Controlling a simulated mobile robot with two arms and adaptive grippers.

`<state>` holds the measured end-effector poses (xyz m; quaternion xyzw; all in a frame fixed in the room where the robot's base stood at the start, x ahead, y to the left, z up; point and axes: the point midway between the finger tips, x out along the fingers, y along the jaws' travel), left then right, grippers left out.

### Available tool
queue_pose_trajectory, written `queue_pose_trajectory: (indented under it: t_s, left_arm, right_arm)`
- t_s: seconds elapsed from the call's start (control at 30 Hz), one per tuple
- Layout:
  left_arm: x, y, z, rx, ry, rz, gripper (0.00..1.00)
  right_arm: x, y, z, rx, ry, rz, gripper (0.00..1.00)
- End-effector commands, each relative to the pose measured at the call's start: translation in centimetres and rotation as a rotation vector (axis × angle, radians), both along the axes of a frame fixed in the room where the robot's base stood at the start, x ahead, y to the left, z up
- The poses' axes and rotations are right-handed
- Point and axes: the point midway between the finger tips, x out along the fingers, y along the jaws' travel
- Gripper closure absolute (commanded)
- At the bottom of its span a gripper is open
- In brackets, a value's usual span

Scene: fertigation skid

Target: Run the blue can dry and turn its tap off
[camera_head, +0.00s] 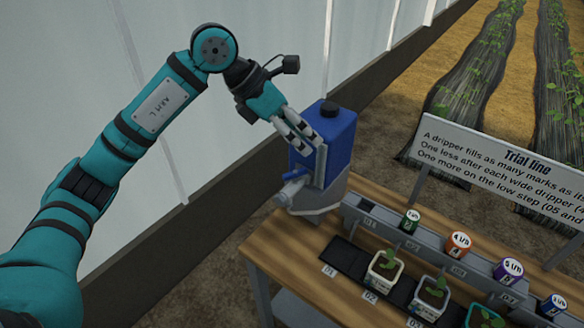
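The blue can (334,137) stands upright with a dark cap on a grey stand (322,205) at the back left of the wooden bench. Its tap, with a blue lever (293,175) and a grey spout (289,192), is on the lower front, facing left. My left gripper (311,147) is at the can's upper front, above the tap. Its two fingers look apart with nothing between them; I cannot tell whether they touch the can. The liquid level is hidden, and no flow shows at the spout. My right gripper is not in view.
A grey rail (400,236) on the bench (290,246) holds several coloured drippers. Potted plants (385,270) stand in front, with the numbered place 01 (347,258) empty. A "Trial line" sign (500,165) stands behind. A pale wall is at the left.

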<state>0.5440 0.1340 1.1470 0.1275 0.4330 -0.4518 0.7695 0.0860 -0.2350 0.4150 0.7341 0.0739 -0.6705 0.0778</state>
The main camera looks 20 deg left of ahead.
Motion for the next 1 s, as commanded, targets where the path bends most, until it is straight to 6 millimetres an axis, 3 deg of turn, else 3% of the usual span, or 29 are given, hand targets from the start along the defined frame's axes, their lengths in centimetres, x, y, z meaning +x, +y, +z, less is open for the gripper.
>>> queue_pose_trajectory:
  t_s: [0.03,0.1,0.27,0.47,1.0]
  left_arm:
    - [0.6,2.4,0.6,0.096,-0.009,0.033,0.63]
    - [1.0,5.2,0.9,0.206,-0.004,0.073,0.63]
    - [1.1,8.2,1.3,0.318,0.009,0.121,0.63]
    - [1.6,7.8,-0.6,0.325,0.016,0.122,0.63]
    - [4.5,4.4,-11.1,0.321,0.014,0.121,0.63]
  right_arm:
    - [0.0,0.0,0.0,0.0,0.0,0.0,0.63]
    - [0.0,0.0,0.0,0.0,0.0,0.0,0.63]
    - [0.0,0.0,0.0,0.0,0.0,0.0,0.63]
    - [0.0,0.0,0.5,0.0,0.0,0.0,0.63]
    - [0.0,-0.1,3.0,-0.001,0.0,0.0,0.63]
